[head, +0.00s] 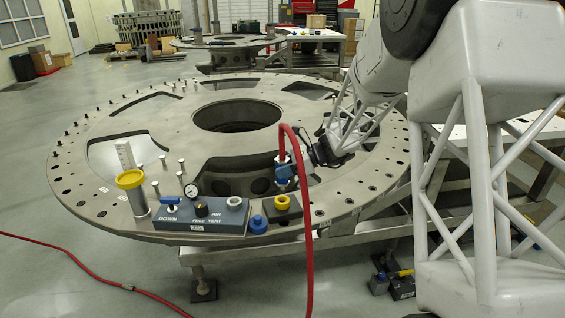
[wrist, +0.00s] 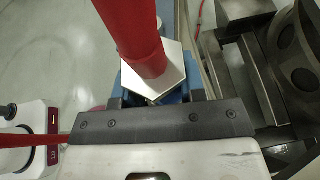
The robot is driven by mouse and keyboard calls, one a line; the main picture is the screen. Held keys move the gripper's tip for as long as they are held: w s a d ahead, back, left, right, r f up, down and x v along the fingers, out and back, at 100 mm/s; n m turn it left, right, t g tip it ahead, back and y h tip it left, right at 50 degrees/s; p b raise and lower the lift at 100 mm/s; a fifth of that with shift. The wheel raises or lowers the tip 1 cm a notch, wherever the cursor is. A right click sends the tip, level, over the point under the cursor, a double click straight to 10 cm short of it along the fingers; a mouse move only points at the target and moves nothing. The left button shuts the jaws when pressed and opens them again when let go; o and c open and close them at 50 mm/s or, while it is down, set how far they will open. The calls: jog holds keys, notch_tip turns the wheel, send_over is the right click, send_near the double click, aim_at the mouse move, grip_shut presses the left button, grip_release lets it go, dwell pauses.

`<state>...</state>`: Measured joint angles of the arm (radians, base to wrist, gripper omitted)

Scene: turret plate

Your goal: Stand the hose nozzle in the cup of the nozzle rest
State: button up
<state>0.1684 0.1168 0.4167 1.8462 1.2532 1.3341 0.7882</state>
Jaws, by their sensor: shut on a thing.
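The hose nozzle (head: 285,172) is blue, with a red hose (head: 296,135) rising from its top and looping down to the right. My gripper (head: 302,163) is shut on the nozzle and holds it above the front right part of the turret plate. In the wrist view, the nozzle's pale hexagonal collar (wrist: 171,82) and red hose lie just beyond my gripper (wrist: 157,99). The nozzle's tip is hidden there. A dark block with a yellow-ringed cup (head: 283,202), apparently the nozzle rest, sits below the nozzle, apart from it.
Left of the block stand a blue cap (head: 258,224) and a panel (head: 200,222) with a gauge, blue valve and white-ringed port. A yellow-rimmed cylinder (head: 131,180) stands farther left. Several upright pins and the plate's large openings (head: 237,117) lie behind.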

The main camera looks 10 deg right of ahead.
aim_at(283, 185)
jog(key=shift+f, duration=1.55)
jog(key=shift+f, duration=1.8)
dwell(2.1)
jog(key=o, duration=1.1)
jog(key=shift+o, duration=0.2)
jog(key=v, duration=0.7)
jog(key=shift+d+r, duration=0.2)
jog(key=shift+d, duration=0.15)
